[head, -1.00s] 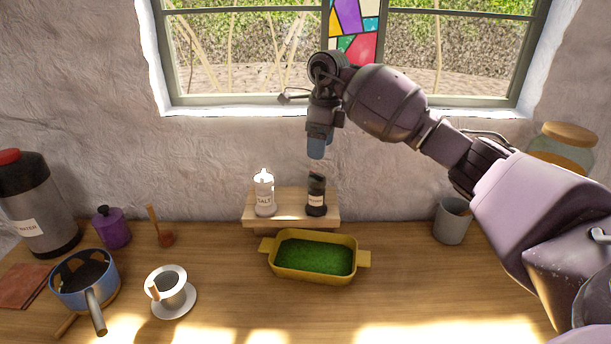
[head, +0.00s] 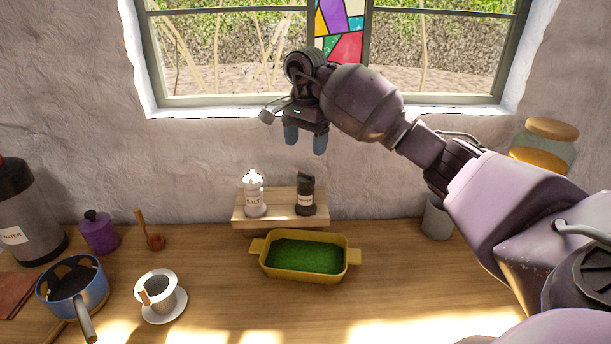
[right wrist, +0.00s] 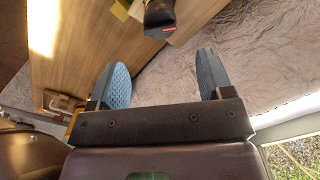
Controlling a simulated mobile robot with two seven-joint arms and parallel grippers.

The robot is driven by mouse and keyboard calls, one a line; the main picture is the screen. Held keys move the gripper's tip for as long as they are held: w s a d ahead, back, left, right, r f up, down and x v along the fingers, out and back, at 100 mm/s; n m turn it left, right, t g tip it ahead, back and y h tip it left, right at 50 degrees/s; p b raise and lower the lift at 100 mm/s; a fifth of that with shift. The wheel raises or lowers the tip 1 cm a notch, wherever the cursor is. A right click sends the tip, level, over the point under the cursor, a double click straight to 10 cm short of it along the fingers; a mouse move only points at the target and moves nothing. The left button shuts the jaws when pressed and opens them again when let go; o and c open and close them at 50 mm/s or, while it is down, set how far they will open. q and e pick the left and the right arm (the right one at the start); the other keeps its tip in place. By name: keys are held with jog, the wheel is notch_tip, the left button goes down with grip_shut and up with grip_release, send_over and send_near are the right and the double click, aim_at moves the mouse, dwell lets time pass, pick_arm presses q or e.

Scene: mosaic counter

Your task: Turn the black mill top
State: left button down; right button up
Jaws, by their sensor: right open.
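The black mill (head: 305,196) stands upright on the small wooden shelf (head: 240,222), to the right of the white salt mill (head: 254,196). Its dark top also shows at the top edge of the right wrist view (right wrist: 159,16). My right gripper (head: 306,146) is open and empty, its two blue fingertips pointing down above the black mill with a clear gap. In the right wrist view the fingers (right wrist: 160,84) are apart, and the mill lies beyond them. My left gripper is not in view.
A yellow dish (head: 305,277) with green contents stands in front of the shelf. A grey mug (head: 436,222) and a glass jar (head: 545,150) are at right. A blue pot (head: 72,290), white cup (head: 157,290), purple pot (head: 98,233) and water flask (head: 25,225) are at left.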

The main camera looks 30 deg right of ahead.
aim_at(306, 173)
notch_tip(306, 173, down, 10)
jog(key=shift+r+p, duration=0.25)
jog(key=shift+p, duration=0.5)
jog(key=c, duration=0.9)
